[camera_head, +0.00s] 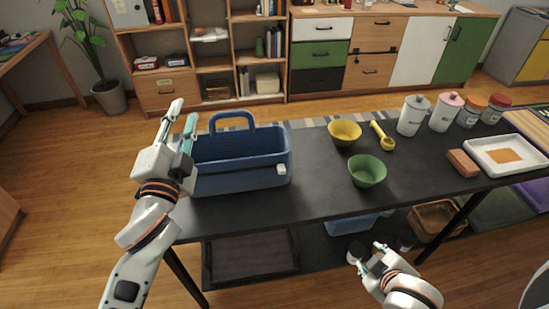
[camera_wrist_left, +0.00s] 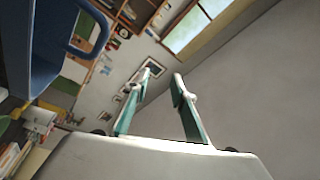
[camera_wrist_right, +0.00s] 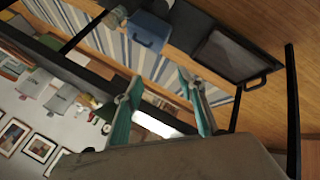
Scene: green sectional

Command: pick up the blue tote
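The blue tote (camera_head: 240,160) stands upright at the left end of the black table, its arched handle raised at the back and a small white block on its front right. My left gripper (camera_head: 184,112) is raised at the tote's left end, fingers pointing up and apart. In the left wrist view the tote (camera_wrist_left: 42,50) is at the left edge, and the open fingers (camera_wrist_left: 165,85) hold nothing. My right gripper (camera_head: 368,254) is low in front of the table, away from the tote. In the right wrist view its fingers (camera_wrist_right: 162,95) are apart and empty.
The black table (camera_head: 300,204) also holds a yellow bowl (camera_head: 344,131), a green bowl (camera_head: 367,171), a yellow scoop (camera_head: 383,136), several jars and a white tray (camera_head: 508,155). A lower shelf holds a dark tray (camera_head: 250,256) and bins. The tabletop's front middle is clear.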

